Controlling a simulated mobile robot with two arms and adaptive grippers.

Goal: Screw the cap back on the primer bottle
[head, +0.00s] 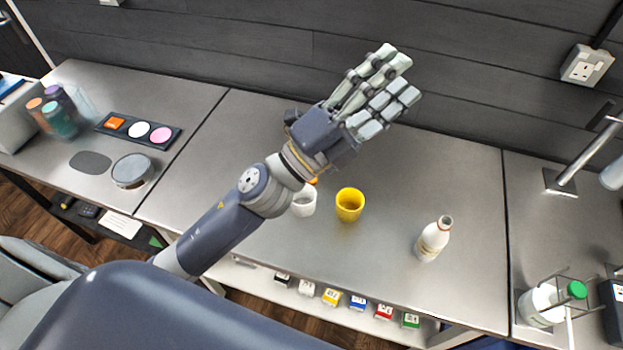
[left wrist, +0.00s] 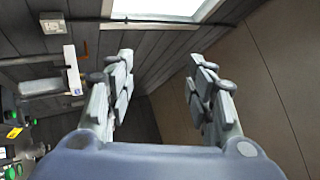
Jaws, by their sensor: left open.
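A white bottle (head: 433,240) stands upright on the steel bench, right of centre in the head view. Its neck is open, with no cap on it. I cannot make out a loose cap for certain; a small orange thing (head: 313,181) is mostly hidden behind my left wrist. My left gripper (head: 403,74) is raised above the bench, up and left of the bottle, and points toward the back wall. It is open and empty; the left wrist view also shows its fingers (left wrist: 160,65) spread apart. My right gripper is not in view.
A yellow cup (head: 349,205) and a white cup (head: 304,203) stand below my left wrist. A green-capped bottle (head: 545,302) sits in a wire rack at right. A dark tray (head: 139,128) with coloured discs lies at left. Bench around the white bottle is clear.

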